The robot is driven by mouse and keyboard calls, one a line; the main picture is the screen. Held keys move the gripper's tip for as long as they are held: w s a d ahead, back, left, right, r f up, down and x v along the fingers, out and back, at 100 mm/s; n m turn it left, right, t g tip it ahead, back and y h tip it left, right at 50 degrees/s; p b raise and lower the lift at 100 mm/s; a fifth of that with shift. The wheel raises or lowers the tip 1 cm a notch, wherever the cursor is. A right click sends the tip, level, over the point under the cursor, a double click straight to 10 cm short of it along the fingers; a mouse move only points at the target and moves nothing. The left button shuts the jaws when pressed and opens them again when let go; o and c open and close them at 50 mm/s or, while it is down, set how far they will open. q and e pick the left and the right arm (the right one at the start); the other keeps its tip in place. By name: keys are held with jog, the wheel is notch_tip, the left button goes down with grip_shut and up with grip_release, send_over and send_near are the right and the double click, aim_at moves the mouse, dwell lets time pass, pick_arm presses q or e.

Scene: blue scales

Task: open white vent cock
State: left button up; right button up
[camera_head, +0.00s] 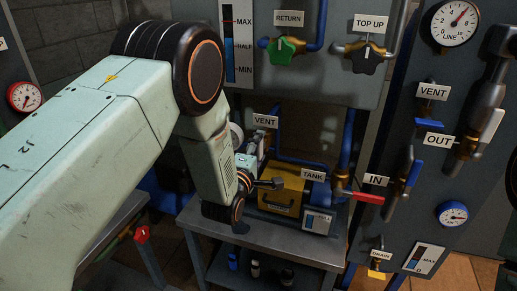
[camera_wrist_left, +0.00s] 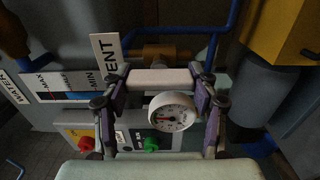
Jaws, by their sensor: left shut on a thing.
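The white vent cock handle (camera_wrist_left: 160,80) is a pale bar lying across the wrist view, in front of a brass valve body (camera_wrist_left: 160,53) on a blue pipe. My left gripper (camera_wrist_left: 158,88) is shut on this handle, with a purple finger at each end. A VENT label (camera_wrist_left: 108,58) stands just left of the valve. In the head view my left gripper (camera_head: 258,150) is by the VENT label (camera_head: 265,121). My own wrist hides most of the handle there. My right gripper is not in view.
A white round gauge (camera_wrist_left: 171,112) sits close by the fingers. A yellow box (camera_head: 281,190) stands on the metal table (camera_head: 265,238) near my wrist. The right panel carries blue and white handles.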

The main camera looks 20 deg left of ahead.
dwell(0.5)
pick_arm(q)
jog(key=o, duration=1.2)
jog(key=shift+c, duration=0.2)
jog(key=s, duration=1.2)
jog(key=shift+a, duration=0.2)
jog(key=w, duration=1.2)
jog(key=shift+d, duration=0.15)
